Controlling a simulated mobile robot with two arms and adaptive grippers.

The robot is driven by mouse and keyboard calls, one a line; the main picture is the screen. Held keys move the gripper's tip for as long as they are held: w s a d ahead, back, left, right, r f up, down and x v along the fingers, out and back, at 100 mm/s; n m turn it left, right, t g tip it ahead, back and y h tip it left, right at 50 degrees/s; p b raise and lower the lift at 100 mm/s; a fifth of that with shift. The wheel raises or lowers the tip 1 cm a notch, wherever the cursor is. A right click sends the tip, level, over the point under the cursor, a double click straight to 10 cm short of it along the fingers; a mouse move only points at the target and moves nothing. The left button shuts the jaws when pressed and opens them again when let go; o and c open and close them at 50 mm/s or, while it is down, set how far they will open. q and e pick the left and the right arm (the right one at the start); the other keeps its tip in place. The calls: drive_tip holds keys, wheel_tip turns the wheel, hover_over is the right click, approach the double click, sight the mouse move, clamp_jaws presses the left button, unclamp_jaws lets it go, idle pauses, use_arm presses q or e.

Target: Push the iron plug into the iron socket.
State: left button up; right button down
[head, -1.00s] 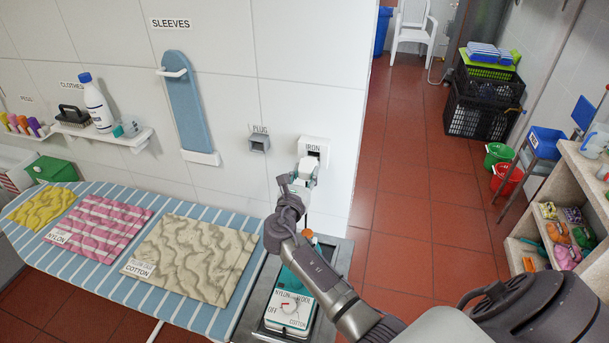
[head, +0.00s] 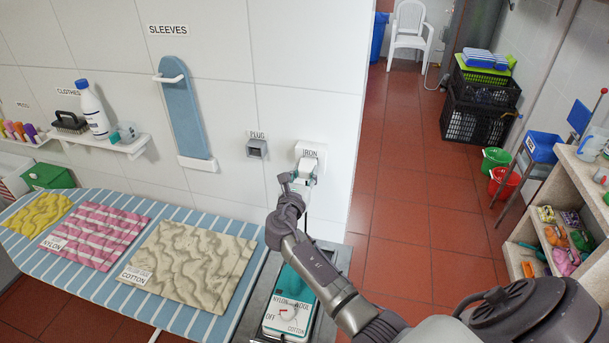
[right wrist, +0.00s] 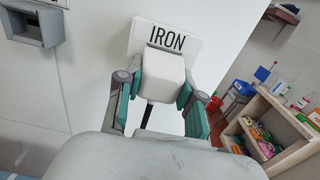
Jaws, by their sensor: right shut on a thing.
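The iron socket (head: 318,149) is a white wall plate labelled IRON, low on the tiled wall near its right corner. It also shows in the right wrist view (right wrist: 137,38). The white iron plug (right wrist: 164,72) is a block held just in front of the socket and covers its opening. I cannot tell how far the plug is in. My right gripper (right wrist: 162,92) is shut on the plug, with a teal-padded finger on each side. It also shows in the head view (head: 303,178). A dark cord hangs below the plug. My left gripper is not in view.
A grey holder labelled PLUG (head: 257,149) is on the wall left of the socket. The teal and white iron (head: 289,310) stands on a grey tray below. The striped ironing board (head: 160,312) with cloths is at left. Open floor lies to the right.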

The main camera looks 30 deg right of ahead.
drive_tip(key=shift+w+d+r, duration=0.15)
drive_tip(key=shift+w+d, duration=0.2)
drive_tip(key=shift+d, duration=0.15)
drive_tip(key=c, duration=0.6)
unclamp_jaws()
drive_tip(key=shift+w, duration=0.1)
drive_tip(key=shift+c, duration=0.2)
drive_tip(key=shift+s+a+f, duration=0.2)
drive_tip(key=shift+s+a, duration=0.15)
drive_tip(key=shift+a, duration=0.05)
drive_tip(key=v, duration=1.1)
